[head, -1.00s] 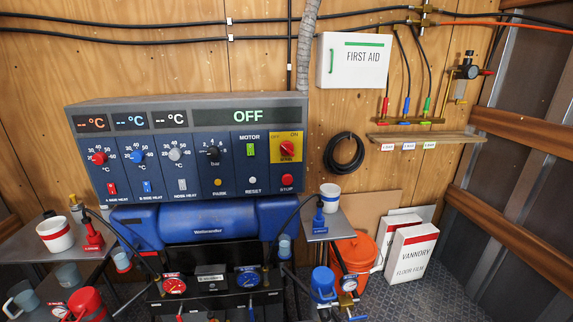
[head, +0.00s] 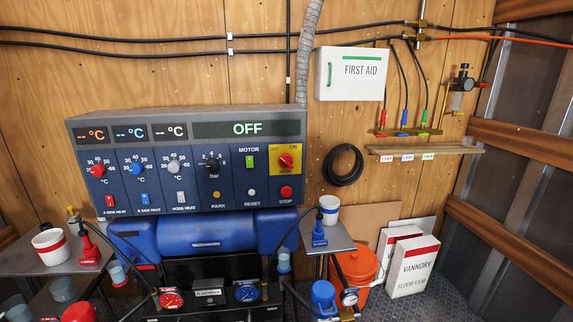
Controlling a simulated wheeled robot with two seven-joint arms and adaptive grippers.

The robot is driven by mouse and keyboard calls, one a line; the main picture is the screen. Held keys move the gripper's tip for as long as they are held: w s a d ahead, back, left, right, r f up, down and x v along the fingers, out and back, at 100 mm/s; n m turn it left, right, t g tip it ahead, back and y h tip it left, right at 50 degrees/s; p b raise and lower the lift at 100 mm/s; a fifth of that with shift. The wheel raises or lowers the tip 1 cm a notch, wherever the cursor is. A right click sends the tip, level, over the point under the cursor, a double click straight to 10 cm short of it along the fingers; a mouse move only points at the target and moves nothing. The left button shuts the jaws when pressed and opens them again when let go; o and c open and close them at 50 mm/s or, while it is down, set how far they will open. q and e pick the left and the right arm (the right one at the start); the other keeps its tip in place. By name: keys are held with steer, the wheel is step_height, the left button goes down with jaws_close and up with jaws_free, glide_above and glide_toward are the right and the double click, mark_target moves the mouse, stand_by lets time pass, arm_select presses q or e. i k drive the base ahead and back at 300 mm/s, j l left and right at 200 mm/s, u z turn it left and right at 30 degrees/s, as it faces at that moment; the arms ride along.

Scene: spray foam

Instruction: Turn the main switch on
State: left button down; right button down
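The main switch (head: 286,160) is a red rotary knob on a yellow plate at the upper right of the control panel (head: 224,199). The plate has OFF at its left and ON at its right. The knob's exact angle is too small to read with certainty. The panel's wide display (head: 246,129) reads OFF in green letters. Neither of my grippers shows in the head view.
A green motor switch (head: 250,162) sits left of the main switch, and a red stop button (head: 286,192) is below it. A coiled black hose (head: 343,165) hangs on the wall to the right. A small side table (head: 341,236) bears a white cup (head: 329,208).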

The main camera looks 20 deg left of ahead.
mark_target(285, 160)
steer(key=i+l+u, duration=0.2)
steer(key=u, duration=0.15)
steer(key=i+l+u, duration=0.2)
steer(key=u, duration=0.15)
steer(key=i+l+u, duration=0.15)
steer(key=l+u, duration=0.2)
